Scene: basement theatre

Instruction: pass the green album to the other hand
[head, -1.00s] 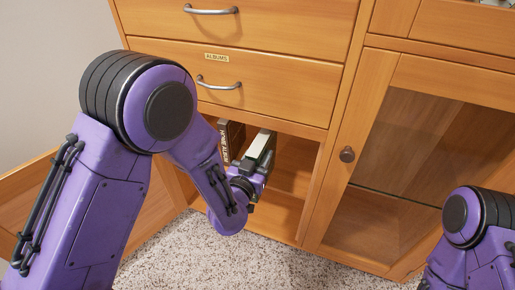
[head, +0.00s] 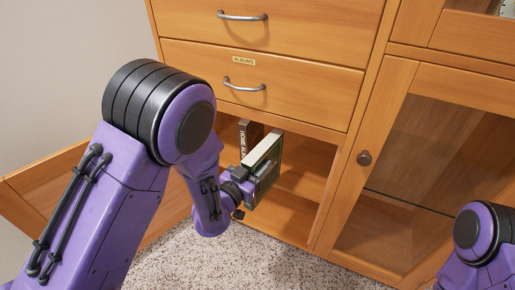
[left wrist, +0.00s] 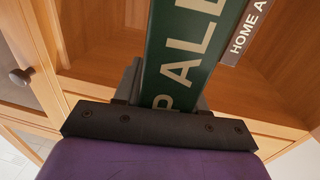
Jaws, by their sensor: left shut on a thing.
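The green album (head: 269,172) has pale page edges on top and stands roughly upright at the mouth of the open lower compartment. My left gripper (head: 245,182) is shut on it at its near edge. In the left wrist view the album's green spine (left wrist: 187,48) with large pale letters rises from between the fingers of the left gripper (left wrist: 165,95). My right arm shows only in part at the lower right of the head view. Its gripper is out of view.
A dark album lettered "HOME A..." (head: 243,140) stands in the compartment (head: 305,165), left of the green one. An open wooden door (head: 45,185) is at left. A drawer labelled "ALBUMS" (head: 300,85) is above. A glass-fronted door (head: 400,175) is at right. Carpet (head: 265,262) lies below.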

